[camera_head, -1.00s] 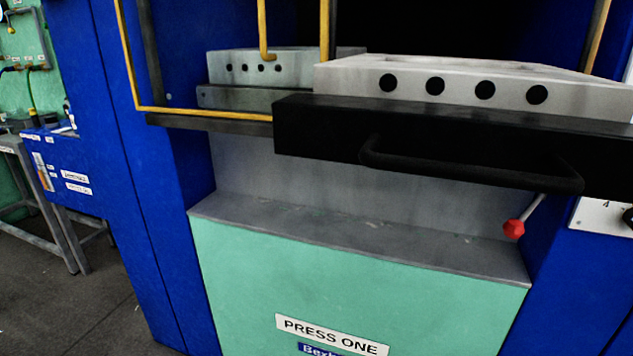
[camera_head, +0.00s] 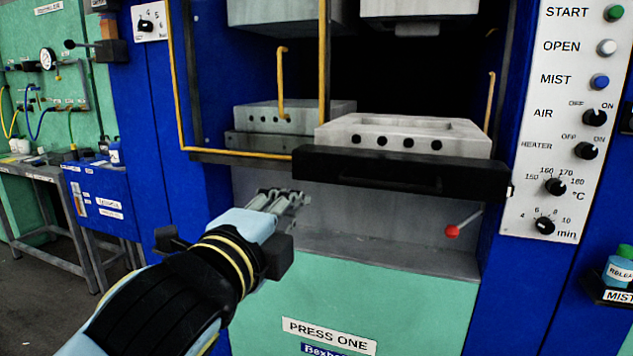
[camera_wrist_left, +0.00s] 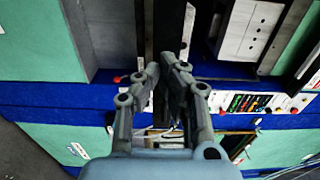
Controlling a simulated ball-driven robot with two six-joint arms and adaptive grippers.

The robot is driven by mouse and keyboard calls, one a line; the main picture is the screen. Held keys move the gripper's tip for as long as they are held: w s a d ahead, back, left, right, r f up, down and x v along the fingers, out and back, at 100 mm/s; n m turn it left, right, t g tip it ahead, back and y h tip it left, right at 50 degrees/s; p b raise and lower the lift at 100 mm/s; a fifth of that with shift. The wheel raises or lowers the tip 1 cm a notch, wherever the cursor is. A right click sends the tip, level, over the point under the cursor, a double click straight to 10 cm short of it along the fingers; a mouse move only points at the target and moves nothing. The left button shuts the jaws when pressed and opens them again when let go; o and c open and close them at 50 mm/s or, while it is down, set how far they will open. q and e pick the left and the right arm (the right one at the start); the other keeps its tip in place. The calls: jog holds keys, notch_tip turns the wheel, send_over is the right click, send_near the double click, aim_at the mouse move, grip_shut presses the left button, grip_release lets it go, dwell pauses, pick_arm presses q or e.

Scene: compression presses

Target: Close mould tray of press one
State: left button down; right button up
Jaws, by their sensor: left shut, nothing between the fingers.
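The mould tray of press one (camera_head: 455,132) is a pale grey block with a row of dark holes. It sits behind a black front bar (camera_head: 400,172) and juts out of the press opening. My left gripper (camera_head: 298,197) is in front of the press, below and left of the bar's left end, shut and empty. It looks apart from the bar in the head view. In the left wrist view its fingertips (camera_wrist_left: 163,68) are close together, near a dark bar that I cannot identify for certain. My right gripper is in neither view.
A red-knobbed lever (camera_head: 452,231) sticks out below the bar. A yellow-edged guard frame (camera_head: 235,152) stands left of the tray. The control panel (camera_head: 553,125) is at the right. A grey ledge (camera_head: 400,255) lies above the green PRESS ONE front panel (camera_head: 400,305).

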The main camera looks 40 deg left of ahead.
aim_at(323, 176)
pick_arm(q)
jog(key=p+x, duration=0.1)
jog(key=x, duration=0.8)
jog(key=shift+w, duration=0.45)
jog(key=shift+w+a, duration=0.2)
jog(key=shift+w, duration=0.4)
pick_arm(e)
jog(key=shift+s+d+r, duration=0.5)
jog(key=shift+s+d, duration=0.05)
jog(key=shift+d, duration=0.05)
